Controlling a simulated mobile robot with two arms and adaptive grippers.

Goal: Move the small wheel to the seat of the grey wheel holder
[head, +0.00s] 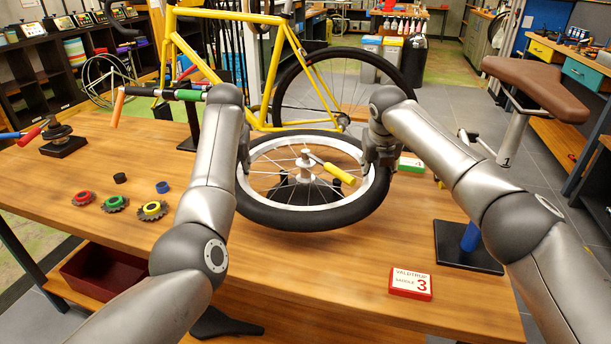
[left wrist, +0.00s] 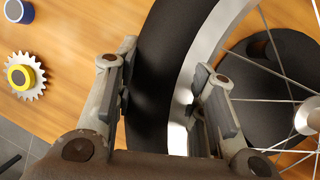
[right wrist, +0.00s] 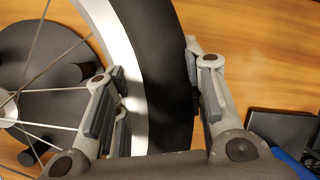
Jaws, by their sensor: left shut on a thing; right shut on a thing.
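The small wheel (head: 305,218), with a black tyre and silver rim, lies roughly flat over the middle of the wooden table. My left gripper (head: 244,165) is shut across its left rim and tyre, which run between the fingers in the left wrist view (left wrist: 150,100). My right gripper (head: 377,155) is shut on the right side, also seen in the right wrist view (right wrist: 158,85). A dark round base with pegs, probably the grey wheel holder (right wrist: 28,62), shows below the spokes. The wheel hides most of it in the head view; I cannot tell whether they touch.
A yellow-handled tool (head: 338,173) appears across the spokes. Several cogs, including a red one (head: 83,198), lie at left. A black stand with a blue post (head: 470,240) and a red-white box (head: 410,284) are at right. A yellow bicycle (head: 318,77) stands behind. The table's front is clear.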

